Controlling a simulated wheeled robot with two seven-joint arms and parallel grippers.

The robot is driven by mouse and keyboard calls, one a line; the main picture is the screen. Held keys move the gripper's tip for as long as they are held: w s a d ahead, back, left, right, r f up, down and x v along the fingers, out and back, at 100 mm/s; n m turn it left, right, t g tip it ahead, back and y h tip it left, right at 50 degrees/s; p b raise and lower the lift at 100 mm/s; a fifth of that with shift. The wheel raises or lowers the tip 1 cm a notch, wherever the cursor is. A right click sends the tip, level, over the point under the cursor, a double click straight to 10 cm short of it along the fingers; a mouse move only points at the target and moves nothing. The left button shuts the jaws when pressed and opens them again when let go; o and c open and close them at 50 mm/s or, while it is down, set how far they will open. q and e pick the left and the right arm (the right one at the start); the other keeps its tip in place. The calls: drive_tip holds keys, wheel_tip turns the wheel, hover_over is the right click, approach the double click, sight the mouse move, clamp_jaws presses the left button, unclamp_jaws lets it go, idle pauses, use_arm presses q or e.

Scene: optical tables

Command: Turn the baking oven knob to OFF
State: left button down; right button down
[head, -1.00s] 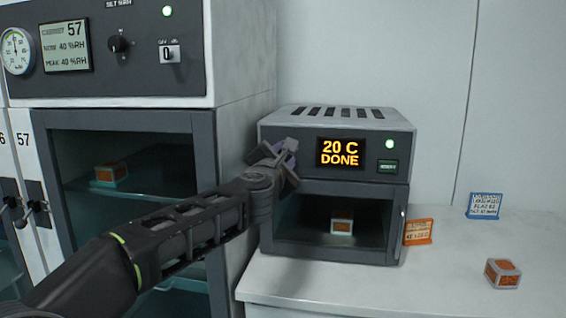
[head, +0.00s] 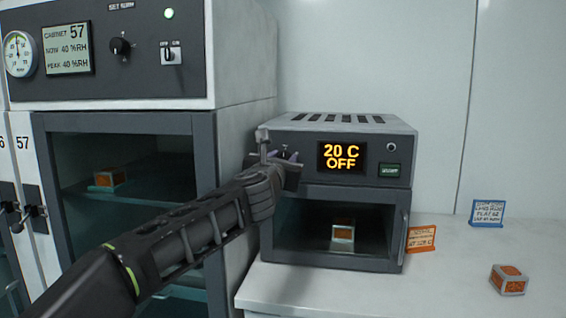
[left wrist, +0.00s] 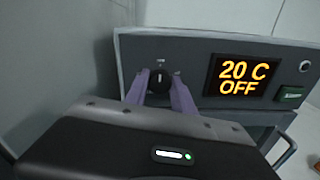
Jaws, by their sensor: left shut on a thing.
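The baking oven (head: 345,124) stands on the white counter, and its orange display (head: 342,157) reads "20 C OFF". My left gripper (head: 277,152) is at the left of the oven's front panel. In the left wrist view its two purple fingers (left wrist: 162,92) stand on either side of the round black knob (left wrist: 160,80), shut on it. The knob's white mark points about straight up in that view. In the head view my gripper mostly hides the knob. The indicator lamp (head: 390,146) on the oven is dark. My right gripper is not in view.
A humidity cabinet (head: 122,120) with its own knob (head: 120,46) and switch stands close at the left. An orange-and-silver box (head: 342,236) sits inside the oven. An orange sign (head: 421,238), a blue sign (head: 487,213) and another box (head: 508,280) stand on the counter at the right.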

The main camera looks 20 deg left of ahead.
use_arm(q)
drive_tip(key=shift+f, duration=0.15)
drive_tip(key=c, duration=1.1)
unclamp_jaws()
drive_tip(key=shift+o, duration=0.2)
drive_tip(key=shift+s, duration=0.1)
drive_tip(key=s+b, duration=0.1)
drive_tip(key=s, duration=0.6)
drive_tip(key=shift+s+d, duration=0.25)
drive_tip(key=shift+s, duration=0.05)
